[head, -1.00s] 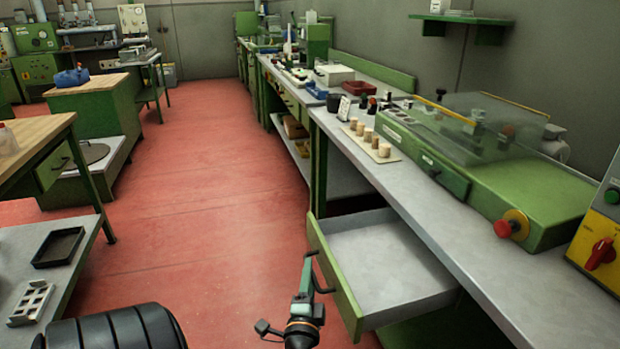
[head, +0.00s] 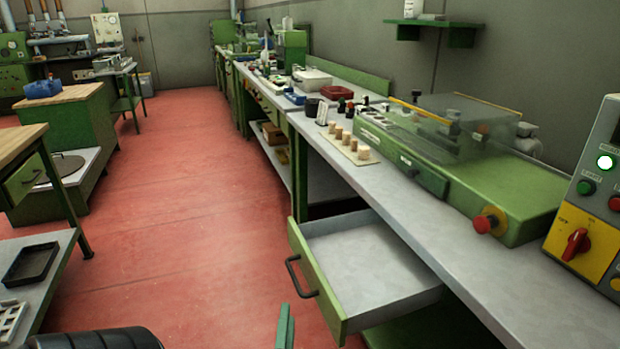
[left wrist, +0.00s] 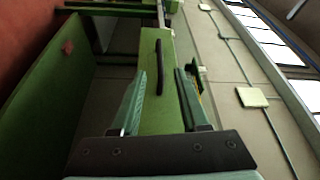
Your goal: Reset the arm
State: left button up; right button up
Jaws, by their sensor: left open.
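My left gripper (head: 285,326) shows at the bottom edge of the head view, only a slim green part of it. In the left wrist view its two fingers (left wrist: 161,73) stand apart with nothing between them. The green drawer front (head: 315,285) is pulled out from the bench, and the drawer is empty inside. Its dark handle (head: 298,277) is free, above and apart from the gripper in the head view. The handle (left wrist: 160,62) also shows ahead of the fingers in the left wrist view. My right gripper is not in view.
Several cork stoppers (head: 355,145) stand on a pale board on the long bench (head: 410,190). A green machine (head: 500,190) and a control box (head: 590,215) stand to the right. A black tray (head: 30,262) lies on the left table. Red floor (head: 190,230) is clear between.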

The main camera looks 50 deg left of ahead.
pick_arm(q)
jog(key=s+d+f+n+g+h, duration=0.2)
jog(key=d+f+n+g+h, duration=0.15)
jog(key=d+f+h, duration=1.15)
jog(key=d+h, duration=0.1)
jog(key=d, duration=0.7)
notch_tip(320, 180, up, 12)
jog(key=s+a+n+p, duration=0.1)
jog(key=s+a+p, duration=0.1)
jog(key=p, duration=1.3)
jog(key=shift+f, duration=0.25)
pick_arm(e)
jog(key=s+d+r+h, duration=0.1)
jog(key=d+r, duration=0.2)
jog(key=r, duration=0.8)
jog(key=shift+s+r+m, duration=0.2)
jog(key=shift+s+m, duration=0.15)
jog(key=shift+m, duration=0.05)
pick_arm(q)
jog(key=shift+a+n, duration=0.15)
jog(key=shift+n, duration=0.1)
